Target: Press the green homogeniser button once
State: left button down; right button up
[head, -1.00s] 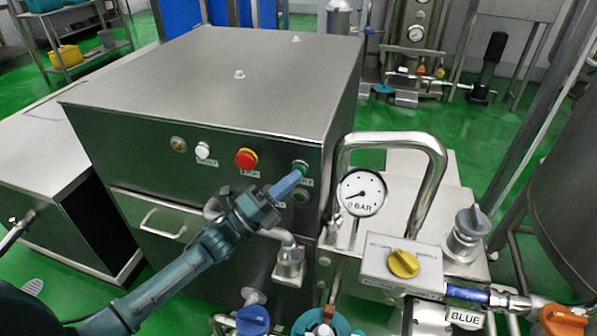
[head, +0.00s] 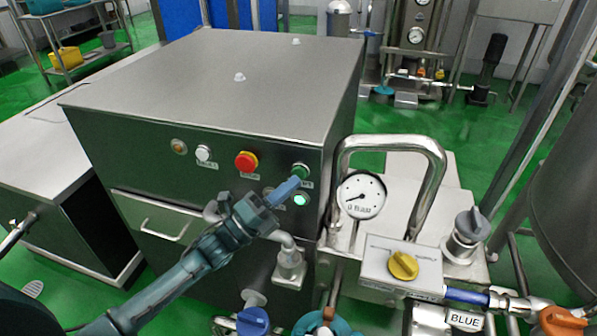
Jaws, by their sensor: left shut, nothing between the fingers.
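The green homogeniser button (head: 301,170) sits at the right end of the row on the front of the steel cabinet (head: 215,135). Below it a round lamp (head: 301,200) glows pale green. My left gripper (head: 290,187) is shut and empty, its blue fingertips pointing up and right at the panel, just below and left of the green button. A small gap seems to show between the tips and the button. My right gripper is not in view.
A red button (head: 246,161), a white button (head: 204,153) and an amber lamp (head: 178,146) lie left along the panel. A pressure gauge (head: 361,195), a bent steel pipe (head: 432,185) and a yellow knob (head: 403,265) stand at the right.

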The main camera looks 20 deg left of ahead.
pick_arm(q)
jog(key=shift+s, duration=0.3)
jog(key=s+p, duration=0.2)
jog(key=s, duration=0.2)
jog(key=shift+s+a, duration=0.1)
jog(key=shift+s, duration=0.3)
dwell(0.7)
